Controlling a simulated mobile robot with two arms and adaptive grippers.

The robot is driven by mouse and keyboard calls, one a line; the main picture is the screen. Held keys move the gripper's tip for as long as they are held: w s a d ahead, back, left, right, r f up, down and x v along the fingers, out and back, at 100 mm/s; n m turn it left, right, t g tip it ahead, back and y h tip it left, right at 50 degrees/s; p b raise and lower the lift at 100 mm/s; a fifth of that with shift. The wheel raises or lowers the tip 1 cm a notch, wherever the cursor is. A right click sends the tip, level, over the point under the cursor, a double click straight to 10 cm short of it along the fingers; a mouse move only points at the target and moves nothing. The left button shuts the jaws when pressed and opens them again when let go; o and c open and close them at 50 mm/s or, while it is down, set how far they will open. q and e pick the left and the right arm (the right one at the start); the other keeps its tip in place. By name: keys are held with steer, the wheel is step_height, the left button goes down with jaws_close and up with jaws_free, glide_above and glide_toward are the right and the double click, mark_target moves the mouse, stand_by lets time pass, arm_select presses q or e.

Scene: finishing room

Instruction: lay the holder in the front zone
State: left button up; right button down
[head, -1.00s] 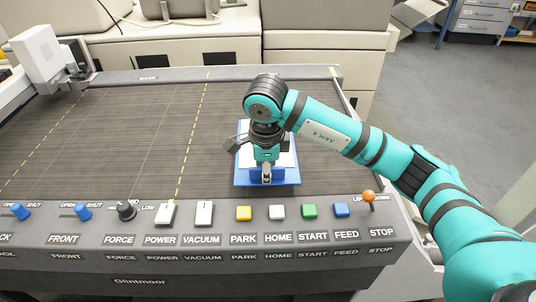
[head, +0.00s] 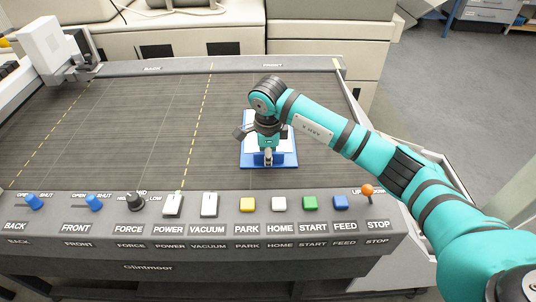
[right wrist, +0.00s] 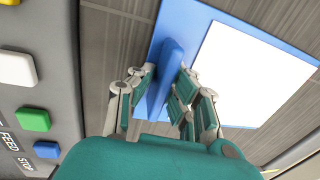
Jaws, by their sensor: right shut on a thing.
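The holder (head: 247,160) is a flat blue board with a white sheet on it and an upright blue grip along its near side. In the head view it is over the front zone (head: 315,105), the dark bed area right of the right-hand yellow dashed line. It looks level; whether it touches the bed I cannot tell. My right gripper (head: 268,158) is shut on the blue grip, and hides part of the board. The right wrist view shows the fingers (right wrist: 160,92) on either side of the grip, with the white sheet (right wrist: 255,75) beside it. My left gripper is not in view.
The control panel (head: 190,225) with buttons and knobs runs along the near edge. A white cutting head (head: 52,45) stands at the far left of the bed. The bed around the holder is clear. A pale cabinet (head: 330,25) stands behind.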

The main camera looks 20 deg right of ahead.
steer(key=shift+f, duration=0.15)
steer(key=c, duration=1.4)
jaws_free()
steer(key=shift+o, duration=0.2)
step_height(320, 180, up, 12)
steer(key=s+b, duration=0.1)
steer(key=b, duration=0.1)
steer(key=shift+s+a, duration=0.25)
steer(key=shift+s, duration=0.1)
